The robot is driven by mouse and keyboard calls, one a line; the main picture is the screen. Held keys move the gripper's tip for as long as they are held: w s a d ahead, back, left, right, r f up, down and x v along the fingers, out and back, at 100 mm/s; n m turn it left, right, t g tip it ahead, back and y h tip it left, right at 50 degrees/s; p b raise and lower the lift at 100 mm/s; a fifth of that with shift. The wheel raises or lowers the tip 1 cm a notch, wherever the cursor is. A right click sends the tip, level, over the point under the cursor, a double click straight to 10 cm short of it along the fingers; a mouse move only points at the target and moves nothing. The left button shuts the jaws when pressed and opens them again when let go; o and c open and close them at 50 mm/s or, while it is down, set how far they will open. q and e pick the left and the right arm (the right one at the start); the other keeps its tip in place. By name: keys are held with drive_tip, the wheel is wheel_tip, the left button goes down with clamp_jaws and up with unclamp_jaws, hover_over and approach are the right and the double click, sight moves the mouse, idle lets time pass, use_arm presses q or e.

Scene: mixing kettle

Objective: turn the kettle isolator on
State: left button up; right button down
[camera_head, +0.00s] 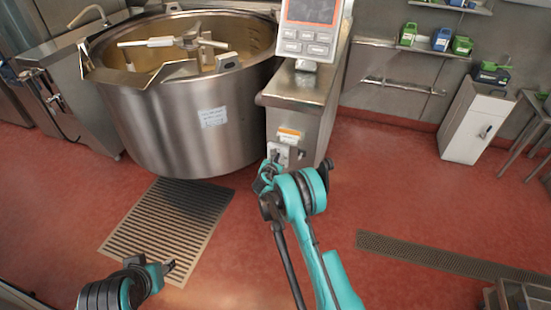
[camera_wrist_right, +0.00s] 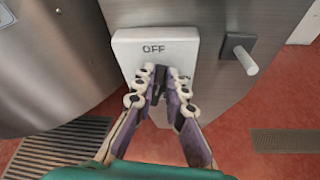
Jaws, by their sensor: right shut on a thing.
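The kettle isolator (camera_wrist_right: 185,45) is a white box on the steel column beside the kettle; it also shows in the head view (camera_head: 283,150). "OFF" is printed at its top, and part of a second label shows right of my fingers. My right gripper (camera_wrist_right: 158,88) is at the front of the box, its fingers closed on the dark isolator knob (camera_wrist_right: 157,90). The fingers hide most of the knob, so its angle is unclear. In the head view my right gripper (camera_head: 268,172) is at the column. My left gripper (camera_head: 170,267) is low at the left, over the floor, away from the isolator.
The large steel kettle (camera_head: 165,115) stands left of the column, with a control panel (camera_head: 308,25) above. A floor grate (camera_head: 150,235) lies below. The red floor at right is mostly clear.

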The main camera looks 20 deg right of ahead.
drive_tip(key=shift+s+d+f+m+t+y, duration=0.25)
drive_tip(key=shift+f+m+t+y, duration=0.5)
drive_tip(key=shift+m, duration=1.1)
drive_tip(key=shift+s+d+f+m+t+y, duration=0.35)
drive_tip(key=shift+m+t, duration=0.75)
drive_tip(key=shift+m, duration=0.7)
drive_tip(key=shift+s+d+f+m+t+y, duration=0.1)
drive_tip(key=shift+d+f+m+t+y, duration=0.3)
drive_tip(key=shift+m+t, duration=1)
drive_tip(key=shift+w+m+g, duration=0.1)
drive_tip(key=shift+m+g, duration=0.35)
drive_tip(key=shift+m, duration=0.2)
drive_tip(key=c, duration=1.6)
unclamp_jaws()
drive_tip(key=shift+f, duration=0.1)
drive_tip(key=shift+o, duration=0.2)
drive_tip(key=shift+r+n, duration=0.2)
drive_tip(key=shift+n, duration=0.2)
